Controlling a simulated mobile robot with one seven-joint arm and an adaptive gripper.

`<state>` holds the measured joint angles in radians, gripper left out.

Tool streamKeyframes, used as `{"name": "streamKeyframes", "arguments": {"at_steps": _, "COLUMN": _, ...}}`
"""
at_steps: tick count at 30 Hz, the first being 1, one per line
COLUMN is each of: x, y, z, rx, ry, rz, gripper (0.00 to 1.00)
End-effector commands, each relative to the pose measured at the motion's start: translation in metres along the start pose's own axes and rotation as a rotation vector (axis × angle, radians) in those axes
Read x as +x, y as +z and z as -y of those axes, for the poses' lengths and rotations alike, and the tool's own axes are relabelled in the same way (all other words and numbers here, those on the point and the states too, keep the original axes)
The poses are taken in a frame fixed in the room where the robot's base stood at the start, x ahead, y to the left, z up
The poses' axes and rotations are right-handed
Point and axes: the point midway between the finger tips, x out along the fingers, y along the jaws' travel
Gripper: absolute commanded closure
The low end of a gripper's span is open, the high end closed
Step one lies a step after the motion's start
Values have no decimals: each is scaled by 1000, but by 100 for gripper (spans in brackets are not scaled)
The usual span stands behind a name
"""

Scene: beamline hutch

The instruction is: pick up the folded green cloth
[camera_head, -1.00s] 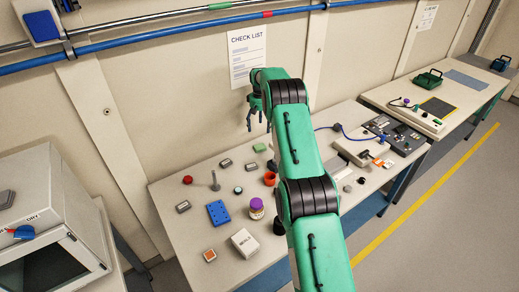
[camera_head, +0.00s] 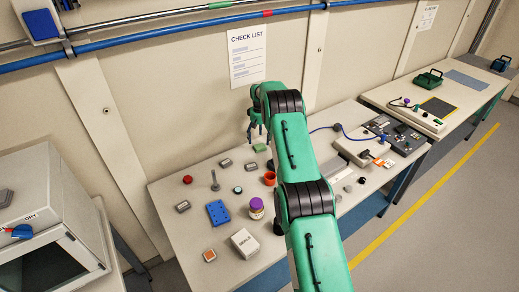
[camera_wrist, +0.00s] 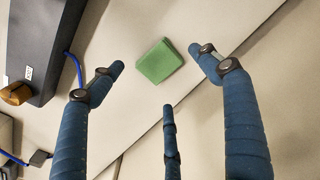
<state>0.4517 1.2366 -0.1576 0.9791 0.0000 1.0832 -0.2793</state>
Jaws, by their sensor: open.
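The folded green cloth (camera_wrist: 159,62) is a small, thick green square lying flat on the pale bench top. In the wrist view it sits beyond and between my open fingertips, with bare bench around it. In the head view the cloth (camera_head: 260,148) is near the back edge of the bench by the wall. My gripper (camera_head: 255,132) hangs just above it, fingers pointing down. In the wrist view my gripper (camera_wrist: 158,65) has its fingers spread wide and holds nothing. The fingers do not appear to touch the cloth.
An orange-red cup (camera_head: 270,178) and a purple-lidded jar (camera_head: 256,207) stand nearby. Grey blocks, a blue plate (camera_head: 218,212) and a white box (camera_head: 244,242) lie toward the front left. A device with a blue cable (camera_head: 360,148) is to the right. The wall (camera_head: 180,130) is close behind.

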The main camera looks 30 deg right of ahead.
Motion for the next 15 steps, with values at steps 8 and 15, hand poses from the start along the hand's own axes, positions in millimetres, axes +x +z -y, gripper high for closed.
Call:
{"name": "streamKeyframes", "arguments": {"at_steps": 8, "x": 4, "y": 0, "z": 0, "rx": 0, "ry": 0, "rz": 1, "gripper": 23}}
{"name": "streamKeyframes", "arguments": {"at_steps": 15, "x": 26, "y": 1, "z": 0, "rx": 0, "ry": 0, "rz": 1, "gripper": 23}}
